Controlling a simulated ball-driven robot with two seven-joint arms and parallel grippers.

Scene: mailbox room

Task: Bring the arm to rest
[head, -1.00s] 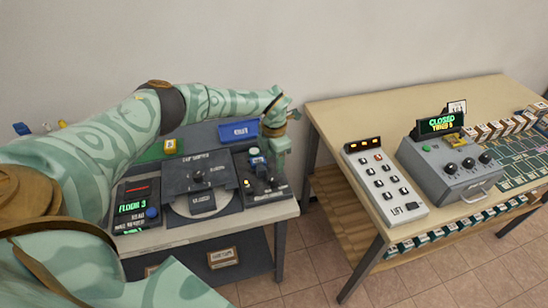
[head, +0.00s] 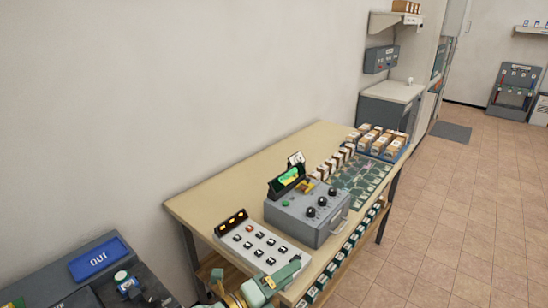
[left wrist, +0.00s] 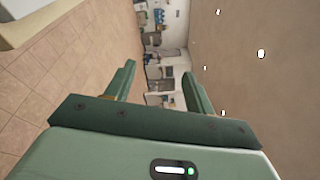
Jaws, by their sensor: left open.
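My left gripper (head: 272,283) shows at the bottom edge of the head view, in front of the near end of the wooden table (head: 205,204). It overlaps the lower edge of the white button panel (head: 262,248) in the picture; I cannot tell if they touch. In the left wrist view the two green fingers of the left gripper (left wrist: 158,75) stand apart with nothing between them. Most of the left arm is out of the head view. My right gripper is not in view.
A grey console (head: 310,215) with knobs stands behind the button panel. Several small boxes (head: 380,140) line the table's far end. A dark desk with a blue OUT tray (head: 99,258) is at bottom left. The tiled floor (head: 450,220) at right is clear.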

